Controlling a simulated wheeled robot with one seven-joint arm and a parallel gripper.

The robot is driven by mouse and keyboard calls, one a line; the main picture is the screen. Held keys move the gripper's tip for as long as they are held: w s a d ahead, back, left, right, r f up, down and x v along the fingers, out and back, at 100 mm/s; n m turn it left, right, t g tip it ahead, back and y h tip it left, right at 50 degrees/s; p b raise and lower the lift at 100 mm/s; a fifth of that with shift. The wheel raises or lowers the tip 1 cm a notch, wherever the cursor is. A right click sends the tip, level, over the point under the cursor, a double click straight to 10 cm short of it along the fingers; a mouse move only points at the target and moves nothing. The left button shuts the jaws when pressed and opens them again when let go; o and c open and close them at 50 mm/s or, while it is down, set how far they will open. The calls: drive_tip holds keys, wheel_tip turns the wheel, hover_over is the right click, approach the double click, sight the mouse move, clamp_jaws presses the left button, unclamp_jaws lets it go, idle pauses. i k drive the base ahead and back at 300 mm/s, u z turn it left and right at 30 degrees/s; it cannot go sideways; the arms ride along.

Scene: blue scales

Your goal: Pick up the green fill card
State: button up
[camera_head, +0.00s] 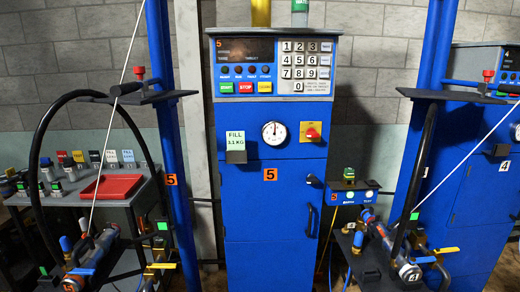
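A pale green card (236,140) reading "FILL 1.1 KG" stands upright at the front left of the blue scale cabinet marked 5, below its control panel. A small grey holder (236,157) sits at its lower edge. My gripper is not in view, and nothing is seen touching the card.
The blue cabinet (262,225) carries a keypad panel (273,62), a round gauge (273,133) and a red-yellow switch (311,132). Left, a bench holds a red tray (111,187) and several small cards (94,158). Blue posts (163,110) with hoses flank the cabinet.

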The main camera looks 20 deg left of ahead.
sight(235, 141)
drive_tip(key=z, duration=2.4)
drive_tip(key=k, duration=2.1)
drive_tip(key=u, duration=2.45)
